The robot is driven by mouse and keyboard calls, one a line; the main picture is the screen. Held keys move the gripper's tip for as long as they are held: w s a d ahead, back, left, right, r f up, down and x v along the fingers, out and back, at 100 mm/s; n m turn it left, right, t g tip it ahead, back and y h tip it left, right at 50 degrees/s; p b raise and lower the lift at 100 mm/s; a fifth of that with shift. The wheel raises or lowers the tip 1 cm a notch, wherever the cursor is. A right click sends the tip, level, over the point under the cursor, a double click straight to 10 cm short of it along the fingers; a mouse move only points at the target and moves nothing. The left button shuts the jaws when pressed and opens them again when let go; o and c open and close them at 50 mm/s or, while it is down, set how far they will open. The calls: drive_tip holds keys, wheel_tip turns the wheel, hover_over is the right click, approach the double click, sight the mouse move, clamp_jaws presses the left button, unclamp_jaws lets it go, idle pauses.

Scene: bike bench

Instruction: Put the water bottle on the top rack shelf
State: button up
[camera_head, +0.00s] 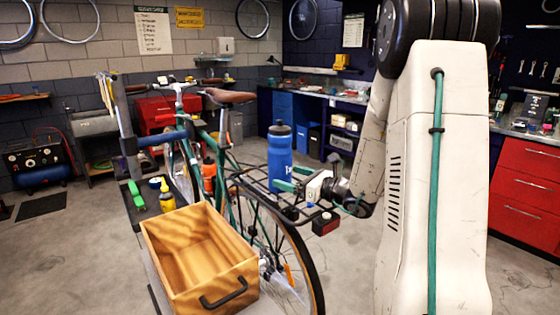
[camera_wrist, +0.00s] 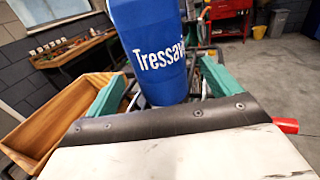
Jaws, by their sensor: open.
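The blue water bottle (camera_head: 280,160) with a black cap stands upright above the bicycle's rear rack (camera_head: 318,213). Its base is partly hidden, so I cannot tell for sure that it rests on the rack. In the wrist view the bottle (camera_wrist: 156,50), with white lettering, rises between the two teal fingers. My gripper (camera_head: 288,180) is open, with a finger on either side of the bottle's lower part; it also shows in the wrist view (camera_wrist: 162,88). A gap shows beside the left finger; contact on the right is unclear.
A wooden crate (camera_head: 180,288) with a black handle stands in front left of the rack. The bicycle saddle (camera_head: 229,96) is beyond. Red drawers (camera_head: 524,180) stand at right.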

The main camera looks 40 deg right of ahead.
sight(279, 173)
drive_tip(key=x, duration=0.4)
drive_tip(key=shift+w+a, duration=0.15)
drive_tip(key=shift+w, duration=0.2)
drive_tip(key=shift+c, duration=0.3)
drive_tip(key=c, duration=1.1)
drive_tip(key=shift+r, duration=0.1)
